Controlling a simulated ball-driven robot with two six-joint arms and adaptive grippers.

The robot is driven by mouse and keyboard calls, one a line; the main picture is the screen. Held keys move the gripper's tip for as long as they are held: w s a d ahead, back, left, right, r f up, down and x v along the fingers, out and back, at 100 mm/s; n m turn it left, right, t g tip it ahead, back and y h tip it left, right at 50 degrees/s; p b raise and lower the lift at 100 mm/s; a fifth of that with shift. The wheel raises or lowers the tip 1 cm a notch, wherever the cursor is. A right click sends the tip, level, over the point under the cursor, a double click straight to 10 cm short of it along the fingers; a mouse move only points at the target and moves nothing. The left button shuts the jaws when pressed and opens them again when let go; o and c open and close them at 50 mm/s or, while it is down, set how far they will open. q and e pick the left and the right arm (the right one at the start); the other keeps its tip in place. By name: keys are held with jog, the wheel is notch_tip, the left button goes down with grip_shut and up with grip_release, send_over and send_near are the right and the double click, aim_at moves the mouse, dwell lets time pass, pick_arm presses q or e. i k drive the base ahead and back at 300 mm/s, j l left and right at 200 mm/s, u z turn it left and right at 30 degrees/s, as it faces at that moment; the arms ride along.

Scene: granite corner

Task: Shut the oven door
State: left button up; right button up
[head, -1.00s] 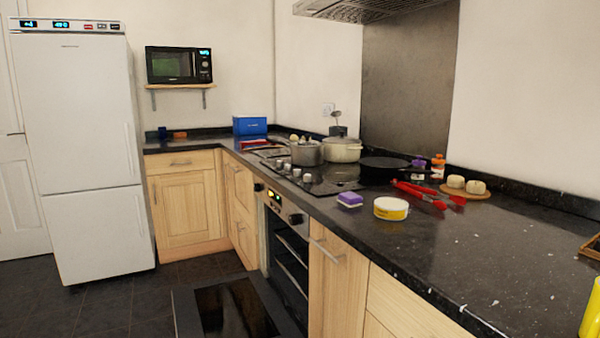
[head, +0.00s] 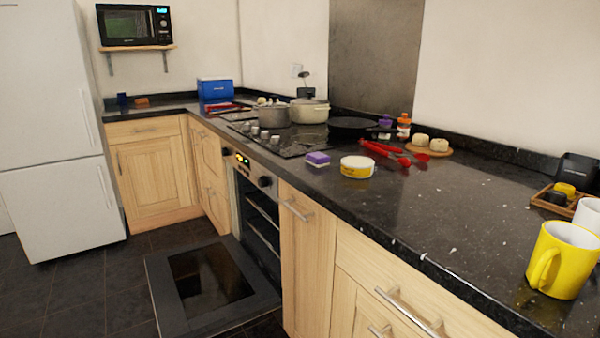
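The oven (head: 262,215) is built in under the black counter, below the hob. Its door (head: 160,290) is fully open, folded down and lying out flat over the floor, with its dark glass panel (head: 205,277) facing up. Racks show inside the open cavity. The oven's control panel (head: 243,162) has a lit display and knobs. Neither of my grippers is in the head view, and nothing touches the door.
Clear dark tiled floor (head: 75,295) lies left of the door. Wooden cupboards (head: 310,262) with bar handles stand right of the oven. The counter (head: 400,205) holds pots, red tongs (head: 385,152), a sponge (head: 318,158) and a yellow mug (head: 562,260). A white fridge (head: 55,130) stands at left.

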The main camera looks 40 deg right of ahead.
aim_at(211, 288)
jog(key=i+z, duration=0.1)
jog(key=z, duration=0.3)
jog(key=j+z, duration=0.15)
jog(key=z, duration=0.2)
jog(key=i+j+z, duration=0.1)
jog(key=z, duration=0.3)
jog(key=j+z, duration=0.15)
jog(key=z, duration=0.25)
jog(key=i+j+z, duration=0.1)
jog(key=j+z, duration=0.15)
jog(key=j, duration=0.5)
jog(key=j+z, duration=0.3)
jog(key=j, duration=0.45)
jog(key=j+z, duration=0.25)
jog(key=j, duration=0.5)
jog(key=k+j+z, duration=0.1)
jog(key=j+z, duration=0.2)
jog(key=j, duration=0.45)
jog(key=k+j, duration=0.1)
jog(key=j, duration=0.4)
jog(key=k+j, duration=0.1)
jog(key=j, duration=0.4)
jog(key=k+j, duration=0.1)
jog(key=j, duration=0.35)
